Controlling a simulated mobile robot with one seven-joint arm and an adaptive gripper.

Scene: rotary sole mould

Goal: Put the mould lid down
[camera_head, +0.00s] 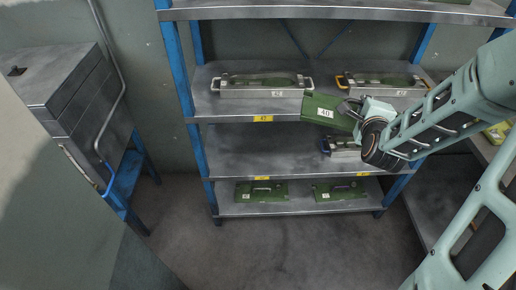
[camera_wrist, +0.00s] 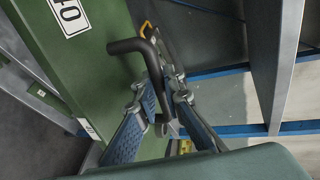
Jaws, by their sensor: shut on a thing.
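The mould lid (camera_head: 321,111) is a green plate with a white label that seems to read 40. In the head view it hangs tilted in front of the rack, near the front edge of the second board. My gripper (camera_head: 354,112) is at its right end. In the wrist view the lid (camera_wrist: 105,85) fills the left side, and my gripper (camera_wrist: 165,100) is shut on its dark bar handle (camera_wrist: 126,46). The lid's far side is hidden, and I cannot tell whether it touches the board edge.
Two moulds, a left one (camera_head: 262,93) and a right one (camera_head: 385,92), stand on the second board. Another mould (camera_head: 343,152) is partly behind my arm on the third board (camera_head: 255,160), whose left part is clear. Green lids (camera_head: 261,192) lie on the bottom board. Blue posts (camera_head: 178,70) bound the rack.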

